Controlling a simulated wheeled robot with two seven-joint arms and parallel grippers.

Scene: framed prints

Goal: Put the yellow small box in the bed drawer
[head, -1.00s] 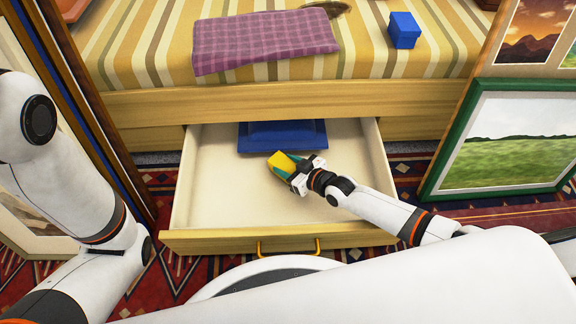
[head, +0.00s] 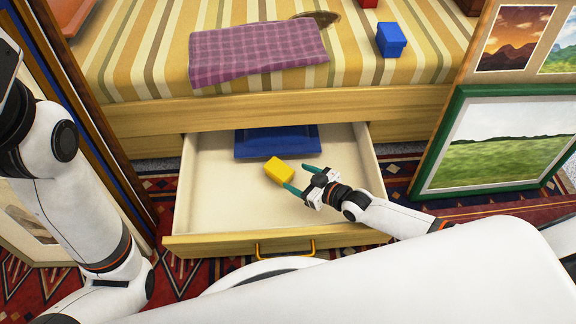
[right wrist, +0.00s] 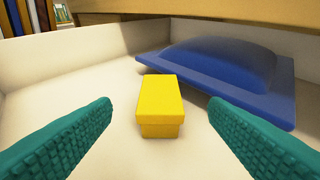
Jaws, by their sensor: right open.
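The yellow small box (head: 279,170) sits inside the open bed drawer (head: 222,200), near its middle. In the right wrist view the yellow box (right wrist: 161,105) rests on the pale drawer floor between and beyond the fingers. My right gripper (head: 302,181) is open and empty over the drawer, just right of the box and apart from it. Its green fingers show at both sides of the wrist view (right wrist: 160,125). My left arm is at the left of the head view, but its gripper is not visible.
A blue item (head: 277,142) lies at the back of the drawer, behind the box. On the striped bed are a purple plaid cloth (head: 258,52) and a blue box (head: 391,40). A green-framed landscape print (head: 500,140) leans at the right. Other frames stand at the left.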

